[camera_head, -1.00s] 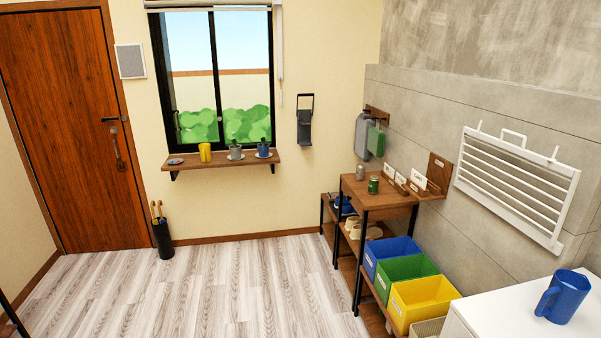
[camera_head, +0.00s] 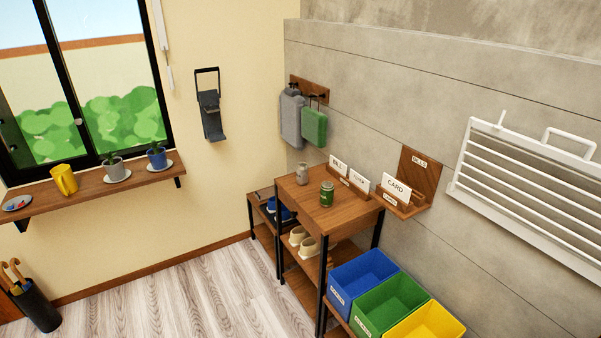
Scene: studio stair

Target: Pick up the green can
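The green can (camera_head: 327,194) stands upright on the wooden top of a small dark-legged table (camera_head: 350,212) against the grey wall. A grey can-like item (camera_head: 302,173) stands behind it and to its left, apart from it. Neither of my grippers shows in the head view, and nothing is seen touching the can.
Card holders (camera_head: 395,189) stand right of the can by the wall. Blue (camera_head: 362,277), green (camera_head: 390,304) and yellow (camera_head: 428,326) bins sit low at the front right. A wall shelf (camera_head: 90,190) with pots is at left. The floor (camera_head: 215,290) before the table is clear.

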